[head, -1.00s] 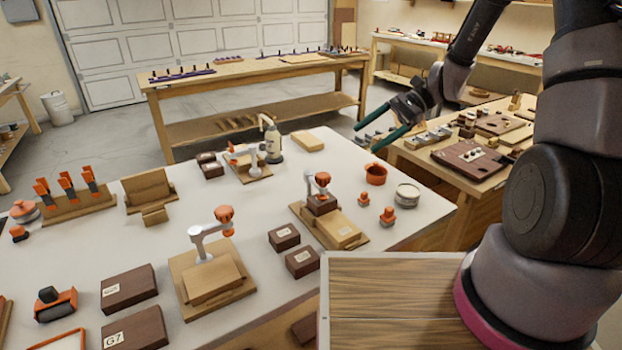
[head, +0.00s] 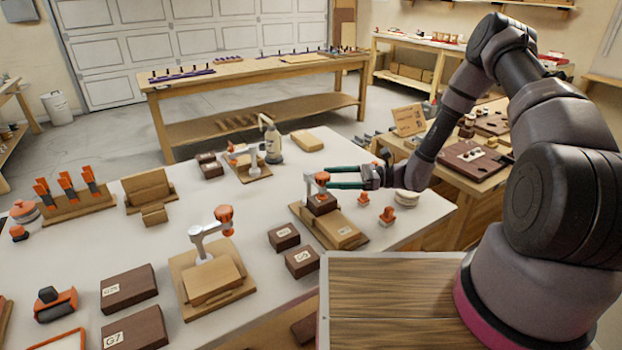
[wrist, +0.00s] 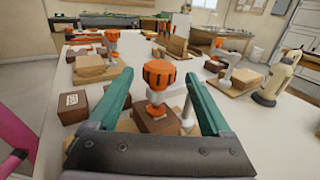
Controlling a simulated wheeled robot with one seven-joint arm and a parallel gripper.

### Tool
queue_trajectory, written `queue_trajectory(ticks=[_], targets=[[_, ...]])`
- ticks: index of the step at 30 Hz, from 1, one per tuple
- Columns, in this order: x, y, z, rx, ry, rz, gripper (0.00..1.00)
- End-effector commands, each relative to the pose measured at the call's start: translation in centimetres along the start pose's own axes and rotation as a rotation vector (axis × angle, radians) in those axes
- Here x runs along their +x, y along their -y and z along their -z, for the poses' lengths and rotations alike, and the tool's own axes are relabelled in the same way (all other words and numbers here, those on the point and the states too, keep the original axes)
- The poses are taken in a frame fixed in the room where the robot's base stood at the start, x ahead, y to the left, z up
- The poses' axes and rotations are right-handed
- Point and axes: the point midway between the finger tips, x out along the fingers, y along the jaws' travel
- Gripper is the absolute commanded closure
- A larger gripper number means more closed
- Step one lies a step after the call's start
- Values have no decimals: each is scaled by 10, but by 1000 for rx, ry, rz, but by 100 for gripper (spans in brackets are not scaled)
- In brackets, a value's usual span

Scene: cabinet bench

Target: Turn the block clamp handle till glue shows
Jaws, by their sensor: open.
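A block clamp with an orange handle (head: 322,178) stands over a dark brown block (head: 321,203) on a wooden base (head: 343,237). My gripper (head: 328,177) is open, its two green fingers level and reaching from the right at handle height. In the wrist view the ribbed orange handle (wrist: 158,74) appears between the spread fingertips (wrist: 157,82), with gaps on both sides and the dark block (wrist: 155,120) below. I cannot tell how far the handle lies inside the fingers. No glue is visible at the block.
Two similar clamps stand at front left (head: 224,215) and behind (head: 234,155). A glue bottle (head: 271,140) is at the back. Labelled dark blocks (head: 284,237) lie left of the clamp base. Small orange parts (head: 387,215) and a white jar (head: 407,198) are on the right.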

Motion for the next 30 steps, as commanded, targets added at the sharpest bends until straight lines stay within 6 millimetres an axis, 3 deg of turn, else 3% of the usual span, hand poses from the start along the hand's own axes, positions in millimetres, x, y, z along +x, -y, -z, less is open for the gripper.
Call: queue_trajectory(ticks=[3,10,23,27,29,30], targets=[[25,-1,0,1,1,-4,17],[58,-1,0,1,0,-2,17],[68,0,0,0,-1,-1,17],[68,0,0,0,-1,-1,71],[68,0,0,0,-1,-1,94],[68,0,0,0,-1,-1,100]])
